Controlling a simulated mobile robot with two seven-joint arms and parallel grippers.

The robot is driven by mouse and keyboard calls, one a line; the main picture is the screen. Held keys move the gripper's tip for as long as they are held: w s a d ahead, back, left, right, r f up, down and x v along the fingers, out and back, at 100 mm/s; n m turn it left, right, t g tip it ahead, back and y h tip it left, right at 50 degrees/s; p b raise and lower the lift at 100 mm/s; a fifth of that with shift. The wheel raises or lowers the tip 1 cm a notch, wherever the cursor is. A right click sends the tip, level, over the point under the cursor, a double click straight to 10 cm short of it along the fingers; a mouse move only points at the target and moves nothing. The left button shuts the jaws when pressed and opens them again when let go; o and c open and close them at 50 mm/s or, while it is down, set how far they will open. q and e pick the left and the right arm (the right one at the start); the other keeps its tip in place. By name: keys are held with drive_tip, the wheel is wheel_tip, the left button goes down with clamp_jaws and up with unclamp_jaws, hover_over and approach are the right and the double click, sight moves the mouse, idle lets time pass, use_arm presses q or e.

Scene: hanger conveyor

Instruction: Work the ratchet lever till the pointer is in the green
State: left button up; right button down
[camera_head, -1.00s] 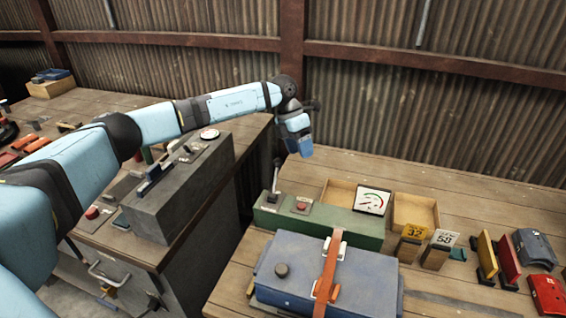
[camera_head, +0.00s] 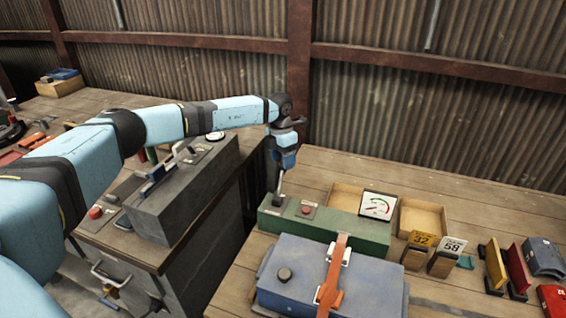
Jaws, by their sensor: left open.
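The ratchet lever (camera_head: 280,187) stands on the left end of a long green box (camera_head: 330,228). Its lower shaft shows, and its top is hidden by my left gripper. My left gripper (camera_head: 284,168) points down, open, right at the top of the lever; I cannot tell whether it touches. The white square gauge (camera_head: 378,205) stands at the right end of the green box and has a green and red arc. Its pointer is too small to read surely. My right gripper is not in view.
A red button (camera_head: 306,210) sits beside the lever. A blue case (camera_head: 325,275) with an orange strap (camera_head: 332,272) lies in front. A grey box (camera_head: 185,200) is under my left arm.

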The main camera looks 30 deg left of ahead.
use_arm(q)
drive_tip(key=shift+f, duration=0.85)
drive_tip(key=shift+c, duration=0.4)
clamp_jaws()
